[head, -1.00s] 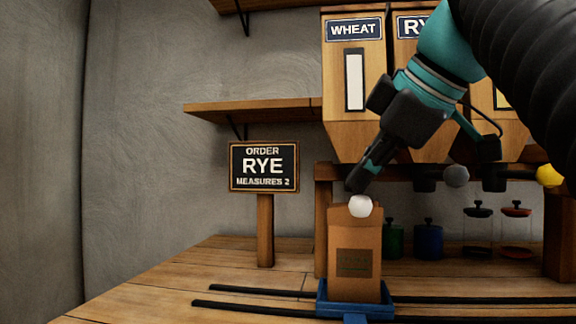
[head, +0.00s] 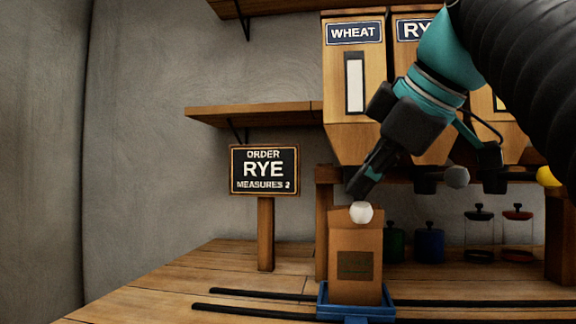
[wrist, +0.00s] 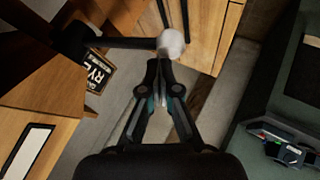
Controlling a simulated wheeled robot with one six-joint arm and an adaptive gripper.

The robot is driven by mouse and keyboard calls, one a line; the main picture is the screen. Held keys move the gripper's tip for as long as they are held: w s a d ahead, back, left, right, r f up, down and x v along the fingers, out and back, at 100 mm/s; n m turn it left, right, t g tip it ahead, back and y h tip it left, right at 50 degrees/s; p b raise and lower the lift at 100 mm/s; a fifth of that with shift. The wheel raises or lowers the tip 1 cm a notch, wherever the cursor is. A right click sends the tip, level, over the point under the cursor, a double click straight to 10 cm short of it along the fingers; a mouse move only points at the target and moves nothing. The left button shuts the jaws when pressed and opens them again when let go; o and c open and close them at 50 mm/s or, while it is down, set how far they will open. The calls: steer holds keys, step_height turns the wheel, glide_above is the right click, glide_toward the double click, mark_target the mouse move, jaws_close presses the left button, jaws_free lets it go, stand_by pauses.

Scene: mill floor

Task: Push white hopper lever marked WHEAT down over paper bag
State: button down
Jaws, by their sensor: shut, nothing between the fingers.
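The white lever knob (head: 361,212) is below the WHEAT hopper (head: 354,90), just over the top of the brown paper bag (head: 355,258). My gripper (head: 358,190) is shut and empty, its fingertips at the top of the knob, touching it or nearly so. The wrist view shows the white knob (wrist: 171,44) just beyond my shut fingertips (wrist: 160,64), with a dark lever arm running left from it. The bag stands upright in a blue tray (head: 322,303). My gripper hides part of the hopper's lower outlet.
A sign (head: 265,170) reads ORDER RYE MEASURES 2. A grey knob (head: 457,177) and a yellow knob (head: 549,176) are to the right. Dark rails (head: 250,311) cross the wooden counter. Lidded jars (head: 479,228) stand behind. The counter's left part is clear.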

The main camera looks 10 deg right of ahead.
steer(key=shift+r, duration=0.15)
steer(key=shift+r+p, duration=2.85)
steer(key=shift+p, duration=0.05)
step_height(320, 180, up, 5)
steer(key=shift+f+p, duration=0.1)
steer(key=shift+p, duration=0.95)
